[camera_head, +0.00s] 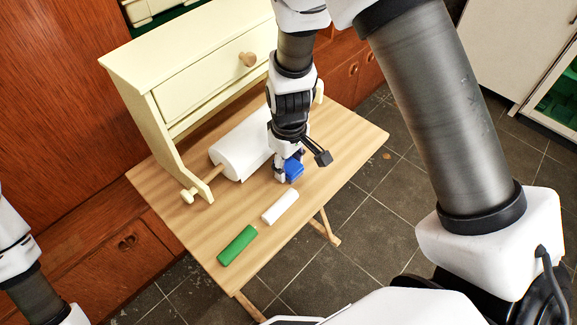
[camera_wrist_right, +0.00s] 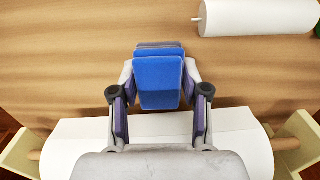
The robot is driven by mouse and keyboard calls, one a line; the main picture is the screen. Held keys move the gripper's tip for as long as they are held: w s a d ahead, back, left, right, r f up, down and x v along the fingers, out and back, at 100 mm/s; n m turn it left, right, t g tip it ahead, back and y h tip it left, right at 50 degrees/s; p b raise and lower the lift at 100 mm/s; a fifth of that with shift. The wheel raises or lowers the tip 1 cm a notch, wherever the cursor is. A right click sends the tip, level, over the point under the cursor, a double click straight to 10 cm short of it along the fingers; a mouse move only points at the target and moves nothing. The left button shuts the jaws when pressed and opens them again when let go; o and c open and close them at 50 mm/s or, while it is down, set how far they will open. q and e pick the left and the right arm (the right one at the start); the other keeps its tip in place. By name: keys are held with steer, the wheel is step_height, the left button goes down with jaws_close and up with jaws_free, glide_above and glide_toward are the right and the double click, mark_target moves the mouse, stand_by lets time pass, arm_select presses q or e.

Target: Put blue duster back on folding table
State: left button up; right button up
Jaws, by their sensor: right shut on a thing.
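The blue duster (camera_head: 294,169) is at the folding table (camera_head: 345,138), close over its wooden top. I cannot tell whether it touches the wood. My right gripper (camera_head: 288,168) points down and is shut on the duster. In the right wrist view the duster (camera_wrist_right: 158,80) sits between the two fingers of the gripper (camera_wrist_right: 158,98), with a grey strip at its far end. My left arm shows at the left edge of the head view, but its gripper is out of view.
A white roll (camera_head: 280,207) and a green roll (camera_head: 237,245) lie on the table's near side. A paper roll (camera_head: 238,150) on a wooden rod lies behind the gripper, below a cream drawer unit (camera_head: 205,85). Bare wood is to the right.

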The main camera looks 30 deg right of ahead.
mark_target(289, 164)
steer(key=shift+s, duration=0.1)
steer(key=o, duration=1)
steer(key=shift+f, duration=0.1)
steer(key=shift+r, duration=0.25)
step_height(289, 164, up, 12)
steer(key=shift+p, duration=0.95)
